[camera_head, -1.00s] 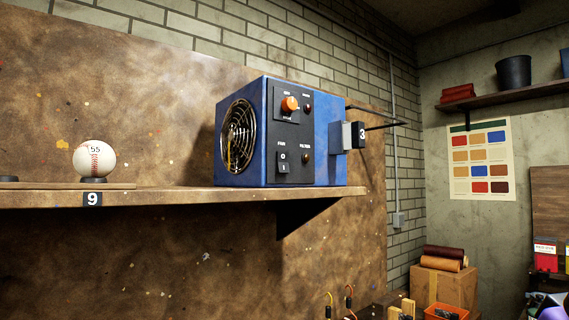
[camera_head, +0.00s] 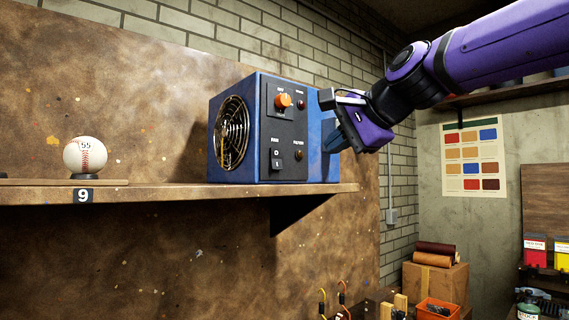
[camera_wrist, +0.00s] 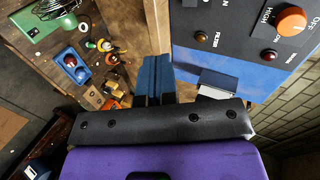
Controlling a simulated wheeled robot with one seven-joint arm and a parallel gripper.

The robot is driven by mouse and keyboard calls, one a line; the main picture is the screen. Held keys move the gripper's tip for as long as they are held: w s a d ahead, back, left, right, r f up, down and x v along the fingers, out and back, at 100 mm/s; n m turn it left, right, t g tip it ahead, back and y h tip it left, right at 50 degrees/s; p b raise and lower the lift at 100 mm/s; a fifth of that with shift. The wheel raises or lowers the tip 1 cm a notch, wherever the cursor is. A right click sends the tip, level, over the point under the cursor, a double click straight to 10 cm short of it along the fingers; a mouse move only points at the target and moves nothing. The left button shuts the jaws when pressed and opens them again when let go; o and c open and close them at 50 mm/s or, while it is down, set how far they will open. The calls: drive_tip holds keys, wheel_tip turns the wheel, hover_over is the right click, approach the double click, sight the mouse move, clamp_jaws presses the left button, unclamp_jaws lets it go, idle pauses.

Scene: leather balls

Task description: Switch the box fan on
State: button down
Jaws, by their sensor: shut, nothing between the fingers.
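The box fan (camera_head: 318,165) is a blue box on the wooden shelf, with a round wire grille (camera_head: 232,133) at its left. Its black front panel has an orange knob (camera_head: 283,101), two small dark lamps and a black FAN rocker switch (camera_head: 276,160) marked O above I. I cannot tell which side of the rocker is pressed.
A baseball (camera_head: 85,156) stands on the shelf (camera_head: 180,196) at the left, above a 9 tag. Below are a cardboard box (camera_head: 436,283) and an orange bin (camera_head: 438,309). Space before the panel is clear.

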drive_tip(key=shift+w+a+r+m, duration=0.2)
drive_tip(key=shift+w+a+r, duration=0.15)
drive_tip(key=shift+r, duration=0.1)
drive_tip(key=shift+w+a+r+m, duration=0.2)
drive_tip(key=shift+a+r, duration=0.15)
drive_tip(key=shift+r, duration=0.1)
drive_tip(key=shift+w+a, duration=0.1)
approach(277, 167)
drive_tip(key=shift+x, duration=3.65)
drive_tip(key=shift+w+f, duration=0.1)
drive_tip(key=shift+f, duration=0.05)
drive_tip(key=shift+w+f, duration=0.1)
drive_tip(key=shift+w, duration=0.05)
